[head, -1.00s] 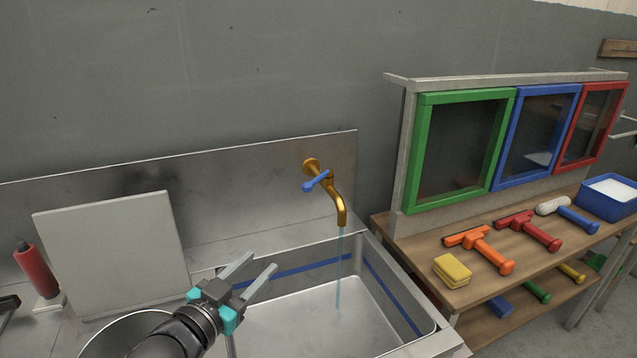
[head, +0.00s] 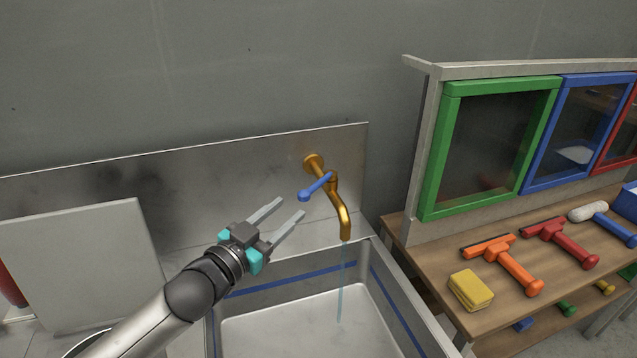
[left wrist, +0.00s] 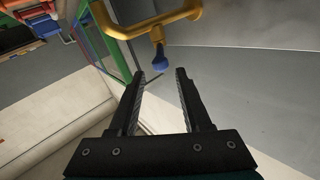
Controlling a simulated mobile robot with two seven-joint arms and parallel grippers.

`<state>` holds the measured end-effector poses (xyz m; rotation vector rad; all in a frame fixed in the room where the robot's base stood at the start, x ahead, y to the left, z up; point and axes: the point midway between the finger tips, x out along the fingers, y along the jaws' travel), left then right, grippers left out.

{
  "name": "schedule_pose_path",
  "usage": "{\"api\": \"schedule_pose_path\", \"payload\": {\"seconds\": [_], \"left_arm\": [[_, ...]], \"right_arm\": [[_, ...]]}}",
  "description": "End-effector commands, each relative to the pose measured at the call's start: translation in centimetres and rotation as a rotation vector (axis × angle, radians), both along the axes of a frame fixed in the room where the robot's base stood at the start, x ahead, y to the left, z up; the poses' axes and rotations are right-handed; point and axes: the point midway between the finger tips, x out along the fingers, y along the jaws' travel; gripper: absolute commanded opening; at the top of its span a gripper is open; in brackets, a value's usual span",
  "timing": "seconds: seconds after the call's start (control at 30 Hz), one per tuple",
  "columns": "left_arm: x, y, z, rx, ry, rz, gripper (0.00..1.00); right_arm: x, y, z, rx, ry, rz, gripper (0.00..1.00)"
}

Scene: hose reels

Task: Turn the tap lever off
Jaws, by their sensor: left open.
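The brass tap (head: 341,208) is fixed to the steel splashback, and a thin stream of water runs from its spout into the sink. Its blue lever (head: 316,187) points out to the left and toward me. My left gripper (head: 289,208) is open and empty, just left of and below the lever, not touching it. In the left wrist view the tap (left wrist: 150,27) and the blue lever tip (left wrist: 158,55) show just beyond the open fingers (left wrist: 160,75). My right gripper is not in view.
The sink (head: 300,322) lies below the tap. A grey board (head: 85,260) leans on the splashback at left. A wooden bench (head: 415,232) at right holds a yellow sponge (head: 471,290) and squeegees, with framed panes (head: 437,170) behind.

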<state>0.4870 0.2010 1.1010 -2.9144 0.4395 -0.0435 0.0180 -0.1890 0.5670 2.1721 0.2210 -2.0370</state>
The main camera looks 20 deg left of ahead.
Motion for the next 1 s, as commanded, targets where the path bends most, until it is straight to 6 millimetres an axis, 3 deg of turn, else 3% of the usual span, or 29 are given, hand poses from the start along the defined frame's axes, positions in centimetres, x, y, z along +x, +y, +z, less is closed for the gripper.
{"api": "schedule_pose_path", "payload": {"seconds": [0.33,0.7,1.0], "left_arm": [[4.2,-1.3,0.1,-0.001,-0.002,0.0,0.48],[8.8,-2.7,0.1,0.0,-0.001,0.001,0.48],[11.0,-3.5,0.0,-0.001,0.0,-0.001,0.48]], "right_arm": [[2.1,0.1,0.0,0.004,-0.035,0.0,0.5],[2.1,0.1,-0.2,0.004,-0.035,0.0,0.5],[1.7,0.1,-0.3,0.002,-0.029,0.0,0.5]]}}
